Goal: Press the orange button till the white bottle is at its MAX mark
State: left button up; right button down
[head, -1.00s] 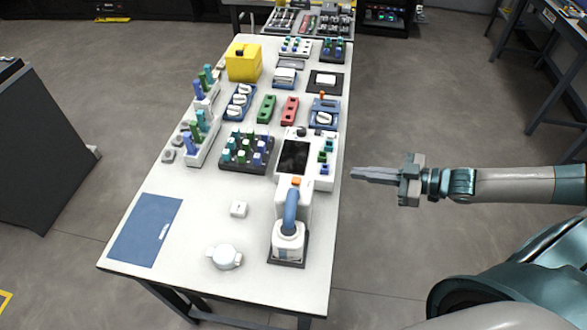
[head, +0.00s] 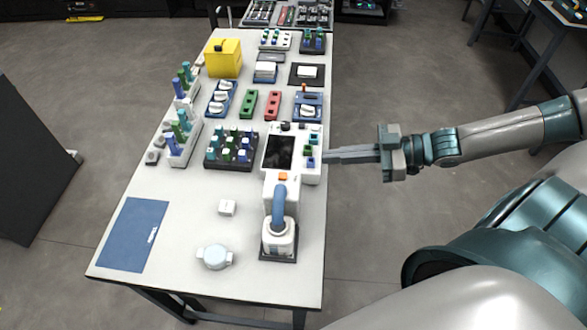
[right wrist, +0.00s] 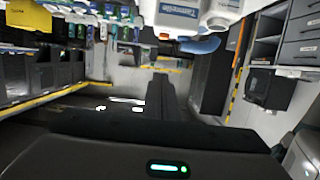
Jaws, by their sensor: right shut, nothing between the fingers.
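The orange button (head: 283,177) is on the white dispensing machine, just below its dark screen (head: 280,152). The white bottle (head: 278,241) stands upright on a dark base under the machine's blue curved spout (head: 279,205). Its MAX mark and liquid level are too small to make out. My right gripper (head: 328,157) is shut and empty, its fingertips at the machine's right side, above and to the right of the button. I cannot tell whether it touches the machine. In the right wrist view a white labelled body (right wrist: 180,15) shows at the top. My left gripper is not in view.
A round white lidded item (head: 214,257), a small white block (head: 227,207) and a blue mat (head: 133,235) lie on the front left of the table. A vial rack (head: 231,150) stands left of the machine, a yellow container (head: 223,58) further back. Free floor lies right of the table.

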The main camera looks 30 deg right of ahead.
jog(key=shift+r+x, duration=0.3)
jog(key=shift+x, duration=0.95)
jog(key=p, duration=0.3)
send_over(294, 178)
jog(key=shift+a+f, duration=0.2)
jog(key=shift+f, duration=1)
notch_tip(294, 178, down, 2)
jog(key=shift+d+f+p, duration=0.1)
jog(key=shift+f+p, duration=0.1)
jog(key=shift+p, duration=0.2)
jog(key=shift+f, duration=0.85)
